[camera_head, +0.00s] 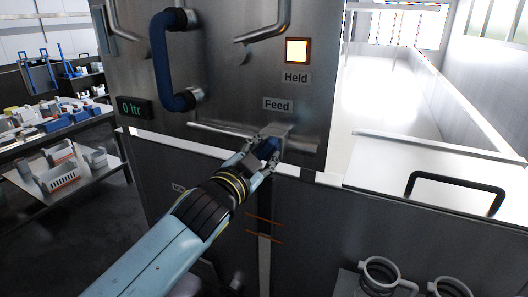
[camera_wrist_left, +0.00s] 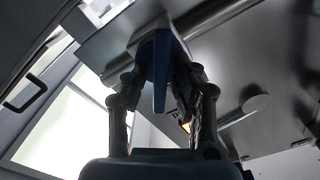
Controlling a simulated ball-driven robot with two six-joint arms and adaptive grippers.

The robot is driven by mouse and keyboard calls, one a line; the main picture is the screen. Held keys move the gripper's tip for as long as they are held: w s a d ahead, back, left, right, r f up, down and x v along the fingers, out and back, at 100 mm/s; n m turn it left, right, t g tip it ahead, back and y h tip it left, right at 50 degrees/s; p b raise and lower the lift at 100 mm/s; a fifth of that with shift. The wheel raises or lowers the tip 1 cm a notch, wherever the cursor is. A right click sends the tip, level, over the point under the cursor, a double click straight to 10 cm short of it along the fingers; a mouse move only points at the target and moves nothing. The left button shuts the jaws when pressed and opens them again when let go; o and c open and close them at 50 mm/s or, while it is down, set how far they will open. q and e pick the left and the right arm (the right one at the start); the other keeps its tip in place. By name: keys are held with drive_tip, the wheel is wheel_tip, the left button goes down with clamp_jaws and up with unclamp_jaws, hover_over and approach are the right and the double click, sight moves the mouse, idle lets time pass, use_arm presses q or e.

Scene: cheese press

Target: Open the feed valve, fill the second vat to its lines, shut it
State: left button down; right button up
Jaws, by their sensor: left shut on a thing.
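The feed valve handle (camera_head: 268,147) is blue and sits on a metal pipe just below the "Feed" label (camera_head: 278,104). My left gripper (camera_head: 264,154) is shut on this handle. In the left wrist view the blue handle (camera_wrist_left: 160,75) stands between the two fingers (camera_wrist_left: 158,95). A tall narrow strip (camera_head: 264,262) on the steel front below has two orange lines (camera_head: 264,227) across it. No liquid level can be made out in it. The display (camera_head: 135,108) at left reads 0 ltr. My right gripper is not in view.
A lit yellowish square lamp (camera_head: 298,50) sits above the "Held" label (camera_head: 296,78). A large blue bar handle (camera_head: 164,62) projects from the panel. A black handle (camera_head: 457,188) lies on the right-hand top. Ring-shaped grey parts (camera_head: 382,273) stand at lower right. Cluttered benches are at left.

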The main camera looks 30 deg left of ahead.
use_arm(q)
drive_tip(key=c, duration=1.3)
unclamp_jaws()
drive_tip(key=shift+c, duration=0.2)
drive_tip(key=shift+s, duration=0.15)
drive_tip(key=s, duration=1.1)
drive_tip(key=shift+s+d, duration=0.35)
drive_tip(key=shift+s, duration=0.05)
